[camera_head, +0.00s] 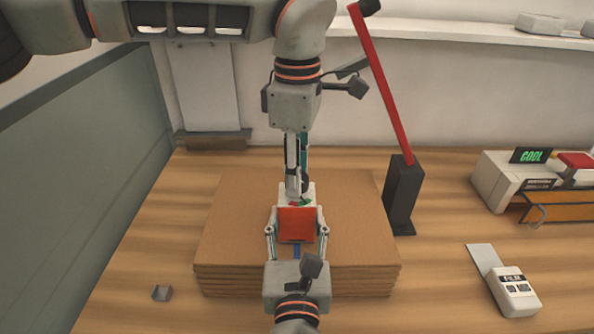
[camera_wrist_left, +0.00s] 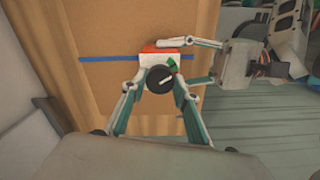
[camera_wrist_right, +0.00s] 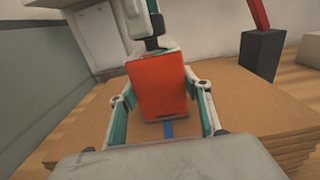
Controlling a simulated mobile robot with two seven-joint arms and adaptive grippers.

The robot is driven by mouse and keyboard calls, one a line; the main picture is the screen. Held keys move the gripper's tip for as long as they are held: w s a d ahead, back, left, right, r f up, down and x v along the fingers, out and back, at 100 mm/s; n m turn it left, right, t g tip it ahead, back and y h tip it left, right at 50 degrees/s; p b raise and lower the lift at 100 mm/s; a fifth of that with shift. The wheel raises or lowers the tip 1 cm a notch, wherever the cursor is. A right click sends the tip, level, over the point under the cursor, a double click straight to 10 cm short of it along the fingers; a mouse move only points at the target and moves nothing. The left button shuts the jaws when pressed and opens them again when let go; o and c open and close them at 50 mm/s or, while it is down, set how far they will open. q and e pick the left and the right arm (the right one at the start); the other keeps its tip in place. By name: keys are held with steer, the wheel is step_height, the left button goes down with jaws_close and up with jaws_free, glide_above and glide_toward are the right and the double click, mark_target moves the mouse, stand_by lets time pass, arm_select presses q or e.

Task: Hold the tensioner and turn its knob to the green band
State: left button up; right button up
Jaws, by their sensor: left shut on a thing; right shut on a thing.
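The tensioner is a red-orange block (camera_head: 297,224) with a pale top, near the middle of the cardboard stack; its red face fills the middle of the right wrist view (camera_wrist_right: 158,88). Its round dark knob (camera_wrist_left: 159,79) has a white pointer mark, and a green band (camera_wrist_left: 173,64) shows beside it. The pointer appears turned to the right, below the green band; its exact alignment is unclear. My left gripper (camera_head: 297,190) comes from above, shut on the knob. My right gripper (camera_head: 297,228) comes from the front, shut on the body's two sides.
The tensioner is on the cardboard stack (camera_head: 230,225), by a blue line (camera_wrist_left: 105,59). A dark post (camera_head: 403,195) with a red bar rises behind right. A film dispenser (camera_head: 514,291) and a sealer-like machine (camera_head: 500,180) are right.

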arm_select(q)
steer(key=shift+w, duration=0.1)
arm_select(e)
steer(key=shift+r, duration=0.2)
arm_select(q)
steer(key=o, duration=1.1)
step_height(320, 180, up, 12)
steer(key=shift+r, duration=0.1)
arm_select(e)
steer(key=o, duration=1.9)
steer(key=shift+f, duration=0.1)
